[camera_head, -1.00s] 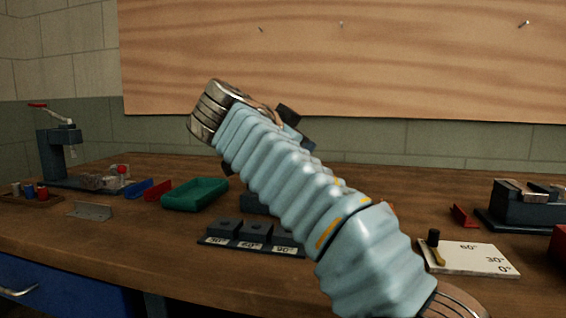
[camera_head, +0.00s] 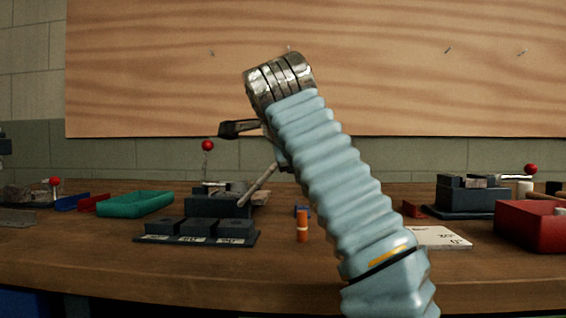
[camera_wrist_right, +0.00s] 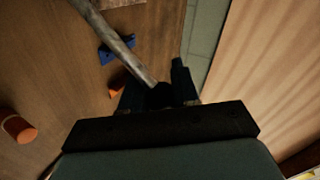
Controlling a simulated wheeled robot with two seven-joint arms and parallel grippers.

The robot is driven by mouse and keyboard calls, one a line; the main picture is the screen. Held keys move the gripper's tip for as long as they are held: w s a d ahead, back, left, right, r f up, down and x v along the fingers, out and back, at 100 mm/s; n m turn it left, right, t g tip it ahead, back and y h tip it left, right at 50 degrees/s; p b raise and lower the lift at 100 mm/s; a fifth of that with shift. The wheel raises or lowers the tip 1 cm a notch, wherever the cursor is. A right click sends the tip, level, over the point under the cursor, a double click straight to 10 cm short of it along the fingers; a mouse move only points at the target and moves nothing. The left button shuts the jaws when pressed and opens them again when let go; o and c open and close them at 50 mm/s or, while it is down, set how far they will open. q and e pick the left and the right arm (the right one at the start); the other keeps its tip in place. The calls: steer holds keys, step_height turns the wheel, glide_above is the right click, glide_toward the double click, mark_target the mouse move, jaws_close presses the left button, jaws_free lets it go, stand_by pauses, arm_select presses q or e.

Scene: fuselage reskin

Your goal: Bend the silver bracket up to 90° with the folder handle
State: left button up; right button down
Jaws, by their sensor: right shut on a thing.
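The folder (camera_head: 205,207) is a dark block on the bench, left of my right arm, with pale metal on top. Its metal handle rod (camera_head: 258,186) slants up to the right toward my right gripper. In the right wrist view my right gripper (camera_wrist_right: 160,92) is shut on the end of this handle (camera_wrist_right: 118,42). In the head view my arm hides most of that gripper. I cannot make out the silver bracket clearly in the folder. A grey angled metal piece (camera_head: 17,217) lies at the far left. My left gripper is not in view.
Labelled angle blocks (camera_head: 197,231) stand in front of the folder. An orange cylinder (camera_head: 303,228) is right of them. A green tray (camera_head: 133,205) is left. A white angle card (camera_head: 440,238), a dark device (camera_head: 465,195) and a red bin (camera_head: 535,225) are right.

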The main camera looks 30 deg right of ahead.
steer(key=shift+f, duration=0.25)
stand_by(0.3)
steer(key=c, duration=0.9)
jaws_free()
steer(key=shift+o, duration=0.2)
steer(key=shift+s, duration=0.1)
steer(key=p+v, duration=0.1)
steer(key=v, duration=1.2)
steer(key=shift+s, duration=0.35)
steer(key=shift+a, duration=0.1)
